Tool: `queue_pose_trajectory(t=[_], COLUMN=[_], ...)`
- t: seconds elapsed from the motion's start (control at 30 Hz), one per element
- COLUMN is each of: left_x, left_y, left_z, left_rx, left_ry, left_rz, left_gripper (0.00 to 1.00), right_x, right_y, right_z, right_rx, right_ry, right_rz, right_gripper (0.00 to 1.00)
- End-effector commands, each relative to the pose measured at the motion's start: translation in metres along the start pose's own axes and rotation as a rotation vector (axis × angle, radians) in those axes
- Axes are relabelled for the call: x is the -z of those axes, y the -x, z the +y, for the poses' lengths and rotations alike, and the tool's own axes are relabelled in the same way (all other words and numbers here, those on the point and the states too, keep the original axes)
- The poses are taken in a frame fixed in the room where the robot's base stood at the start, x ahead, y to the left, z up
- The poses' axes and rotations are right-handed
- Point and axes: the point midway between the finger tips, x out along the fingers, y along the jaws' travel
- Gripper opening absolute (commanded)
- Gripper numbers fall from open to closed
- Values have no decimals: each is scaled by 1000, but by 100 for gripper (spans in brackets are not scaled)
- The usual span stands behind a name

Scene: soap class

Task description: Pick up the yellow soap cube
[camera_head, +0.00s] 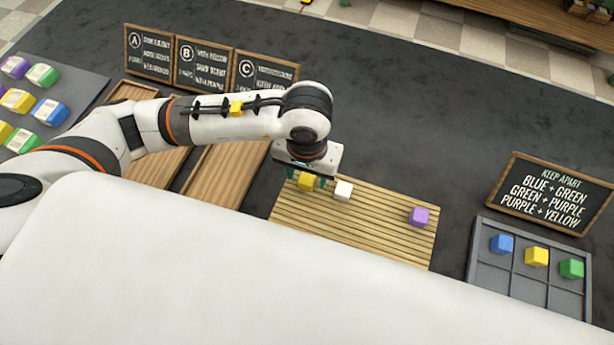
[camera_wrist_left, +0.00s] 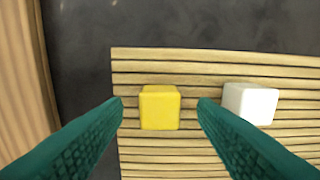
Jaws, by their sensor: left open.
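The yellow soap cube (camera_head: 306,182) sits on the slatted wooden board (camera_head: 350,235), near its upper left corner. In the left wrist view the yellow cube (camera_wrist_left: 160,107) lies between the two green fingertips of my left gripper (camera_wrist_left: 160,103), with a gap on each side. My left gripper (camera_head: 307,180) is open above the board and partly covers the cube in the head view. A white cube (camera_head: 343,191) stands just right of the yellow one; in the wrist view the white cube (camera_wrist_left: 250,103) is close beside the right finger. My right gripper is not in view.
A purple cube (camera_head: 418,217) is at the board's right end. A grey divided tray (camera_head: 500,280) holds blue, yellow and green cubes, with a "keep apart" sign (camera_head: 556,193) behind it. Signs A, B and C (camera_head: 204,63) stand behind wooden trays (camera_head: 225,175). Wrapped soaps (camera_head: 40,75) lie far left.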

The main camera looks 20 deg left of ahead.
Motion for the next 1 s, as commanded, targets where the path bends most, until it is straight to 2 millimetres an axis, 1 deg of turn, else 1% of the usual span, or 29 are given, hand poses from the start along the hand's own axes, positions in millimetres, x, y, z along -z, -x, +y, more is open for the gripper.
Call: queue_pose_trajectory(t=[0.1, 0.27, 0.3, 0.37, 0.4, 0.57, 0.6, 0.77, 0.87, 0.97, 1.0], left_x=[0, 0, 0, 0, 0, 0, 0, 0, -1, -2, -2], left_y=[-5, -5, -5, -5, -5, -5, -5, -4, -1, 11, 18], left_z=[0, 0, 0, 0, 0, 0, 0, 0, 0, 0, 0], left_rx=[0, 0, 0, 0, 0, 0, 0, 0, 1, 1, 2], left_ry=[-1, -1, -1, -1, -1, -1, -1, -1, 0, 0, -2], left_rz=[0, -1, -1, -1, -1, -1, -1, -1, -2, -5, -7], left_gripper=[53, 53, 49, 40, 33, 7, 5, 5, 5, 5, 5], right_x=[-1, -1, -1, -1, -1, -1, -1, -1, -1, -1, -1], right_y=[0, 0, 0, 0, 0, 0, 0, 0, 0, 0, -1], right_z=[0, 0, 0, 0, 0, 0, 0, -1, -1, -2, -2], right_rx=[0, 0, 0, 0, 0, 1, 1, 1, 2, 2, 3], right_ry=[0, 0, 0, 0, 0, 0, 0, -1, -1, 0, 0], right_rz=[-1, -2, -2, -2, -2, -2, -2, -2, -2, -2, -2], right_gripper=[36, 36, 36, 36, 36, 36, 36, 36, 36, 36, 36])
